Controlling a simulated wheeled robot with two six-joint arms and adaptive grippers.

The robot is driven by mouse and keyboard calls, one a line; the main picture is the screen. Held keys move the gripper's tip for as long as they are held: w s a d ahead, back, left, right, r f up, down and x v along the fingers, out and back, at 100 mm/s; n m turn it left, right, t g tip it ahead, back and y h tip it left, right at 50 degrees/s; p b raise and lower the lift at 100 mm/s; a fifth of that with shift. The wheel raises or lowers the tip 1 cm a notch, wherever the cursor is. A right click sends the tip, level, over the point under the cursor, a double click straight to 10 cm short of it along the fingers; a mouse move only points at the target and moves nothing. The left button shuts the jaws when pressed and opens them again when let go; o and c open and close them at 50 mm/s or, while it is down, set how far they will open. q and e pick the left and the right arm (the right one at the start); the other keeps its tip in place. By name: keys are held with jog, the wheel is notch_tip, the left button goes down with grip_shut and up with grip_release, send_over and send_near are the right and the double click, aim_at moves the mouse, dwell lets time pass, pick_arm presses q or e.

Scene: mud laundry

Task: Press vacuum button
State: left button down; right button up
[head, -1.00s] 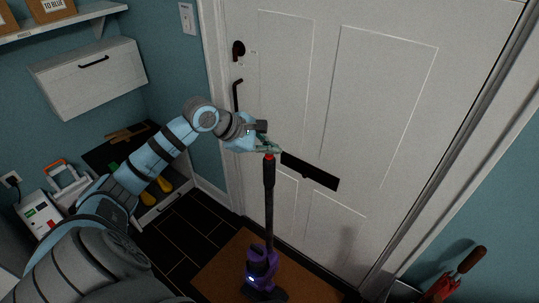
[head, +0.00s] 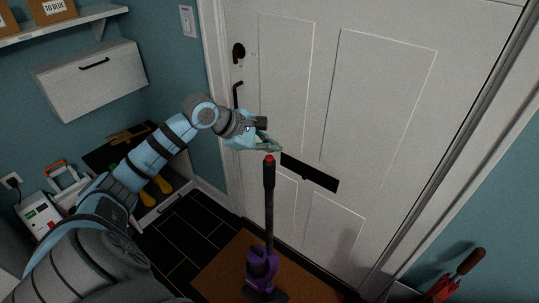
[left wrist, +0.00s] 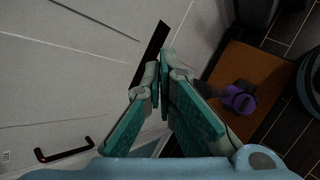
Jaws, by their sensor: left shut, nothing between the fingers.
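The stick vacuum (head: 268,205) stands upright on the brown mat, with a dark pole and a purple body (head: 261,268). Its red button (head: 269,158) is on top of the handle. My left gripper (head: 276,148) is shut and empty, its fingertips just above the button with a small gap showing. In the left wrist view the green-padded fingers (left wrist: 163,62) meet at their tips. The purple vacuum body (left wrist: 238,98) shows to their right; the fingers hide the button there. My right gripper is in neither view.
A white door (head: 385,90) with a black mail slot (head: 310,172) stands close behind the gripper. The mat (head: 222,268) lies under the vacuum. A red umbrella (head: 443,288) is at the lower right. A bench with yellow boots (head: 160,186) is at left.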

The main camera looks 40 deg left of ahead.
aim_at(270, 159)
pick_arm(q)
notch_tip(270, 159, up, 6)
jog(key=p, duration=0.3)
dwell(0.5)
